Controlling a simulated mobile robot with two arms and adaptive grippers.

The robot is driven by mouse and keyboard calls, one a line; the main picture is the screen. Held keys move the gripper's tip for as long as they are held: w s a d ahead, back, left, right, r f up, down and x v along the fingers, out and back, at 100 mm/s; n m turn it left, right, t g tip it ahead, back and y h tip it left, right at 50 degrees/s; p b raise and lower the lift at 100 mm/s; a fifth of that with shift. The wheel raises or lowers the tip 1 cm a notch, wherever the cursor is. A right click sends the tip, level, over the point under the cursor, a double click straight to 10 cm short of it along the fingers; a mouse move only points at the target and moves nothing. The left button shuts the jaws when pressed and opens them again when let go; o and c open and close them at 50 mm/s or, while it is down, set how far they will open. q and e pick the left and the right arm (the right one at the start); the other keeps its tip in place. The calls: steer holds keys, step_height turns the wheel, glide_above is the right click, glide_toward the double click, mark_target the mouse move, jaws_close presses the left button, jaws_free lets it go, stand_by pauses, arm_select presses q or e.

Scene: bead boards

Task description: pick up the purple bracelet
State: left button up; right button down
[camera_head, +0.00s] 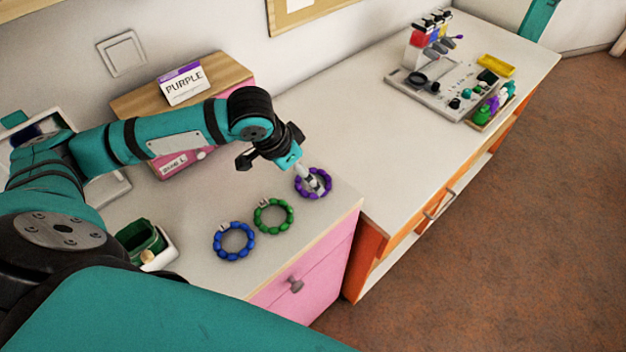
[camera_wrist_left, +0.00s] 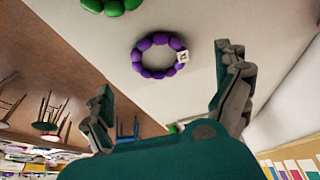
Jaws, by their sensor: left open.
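The purple bracelet (camera_head: 327,191), a ring of beads, lies on the white top of the pink drawer unit near its right edge. My left gripper (camera_head: 312,184) is over it in the head view and partly covers it. In the left wrist view the purple bracelet (camera_wrist_left: 138,55) shows with a small white tag, ahead of the fingers. My left gripper (camera_wrist_left: 163,82) is open and empty there, its fingers apart and not touching the bracelet. My right gripper is not in view.
A green bracelet (camera_head: 259,221) and a blue bracelet (camera_head: 218,240) lie to the left of the purple one. A card reading PURPLE (camera_head: 185,88) stands on a wooden-topped box (camera_head: 125,103) behind. A grey bead board (camera_head: 432,94) sits on the table at right.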

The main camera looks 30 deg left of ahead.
mark_target(312, 196)
arm_select(q)
steer(key=shift+w+d+f, duration=0.15)
steer(key=shift+f, duration=0.3)
steer(key=p+x, duration=0.1)
steer(key=x, duration=0.3)
steer(key=shift+w+d+f, duration=0.1)
steer(key=shift+w+d, duration=0.05)
steer(key=shift+w, duration=0.15)
steer(key=shift+f, duration=0.25)
steer(key=shift+c, duration=0.4)
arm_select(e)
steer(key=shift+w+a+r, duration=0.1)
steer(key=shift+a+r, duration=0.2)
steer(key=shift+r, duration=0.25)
arm_select(q)
steer(key=c, duration=0.9)
steer(key=shift+c, duration=0.5)
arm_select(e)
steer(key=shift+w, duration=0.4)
arm_select(q)
steer(key=shift+r, duration=0.1)
